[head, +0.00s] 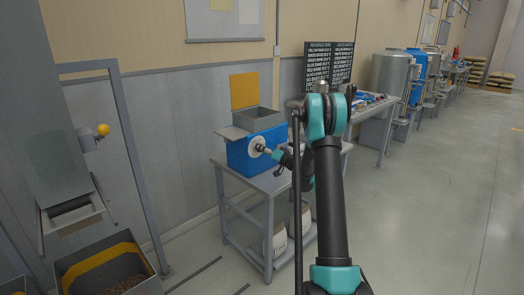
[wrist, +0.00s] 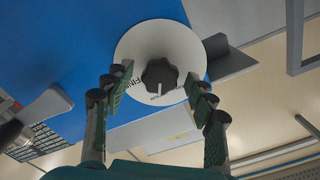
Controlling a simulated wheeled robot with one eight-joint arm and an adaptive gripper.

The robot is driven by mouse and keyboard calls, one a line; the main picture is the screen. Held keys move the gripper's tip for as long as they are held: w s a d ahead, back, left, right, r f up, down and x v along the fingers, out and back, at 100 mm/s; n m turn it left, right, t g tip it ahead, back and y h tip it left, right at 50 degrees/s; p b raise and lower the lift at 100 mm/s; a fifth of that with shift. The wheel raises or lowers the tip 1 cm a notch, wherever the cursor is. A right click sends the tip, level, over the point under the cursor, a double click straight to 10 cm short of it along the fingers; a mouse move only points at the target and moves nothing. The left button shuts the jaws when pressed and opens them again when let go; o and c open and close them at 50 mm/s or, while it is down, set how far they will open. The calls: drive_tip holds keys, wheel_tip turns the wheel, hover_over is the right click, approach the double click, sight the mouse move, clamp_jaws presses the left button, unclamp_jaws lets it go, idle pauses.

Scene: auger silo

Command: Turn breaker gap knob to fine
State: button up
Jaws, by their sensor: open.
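The blue breaker box (head: 258,160) stands on a grey metal table, with a round white dial plate (head: 255,145) on its front. In the wrist view the black lobed gap knob (wrist: 159,73) sits in the middle of the dial plate (wrist: 150,42). A light mark shows on the knob's lower edge, by small lettering that I cannot read. The word FINE is printed at the plate's left. My gripper (wrist: 157,84) is open, with its fingers to the left and right of the knob. In the head view my gripper (head: 272,152) is close to the dial.
An open grey hopper with a yellow lid (head: 244,90) tops the box. A grey workbench (head: 372,108) with tools and steel tanks (head: 390,75) stand along the wall behind. A bin of dark grain (head: 110,272) is at the left. The floor to the right is clear.

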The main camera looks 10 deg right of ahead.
drive_tip(key=shift+w, duration=0.1)
drive_tip(key=c, duration=1.2)
drive_tip(key=shift+o, duration=0.2)
drive_tip(key=m, duration=1.1)
drive_tip(key=shift+f+m, duration=0.1)
drive_tip(key=shift+m, duration=0.3)
drive_tip(key=o, duration=1.2)
drive_tip(key=shift+c, duration=0.2)
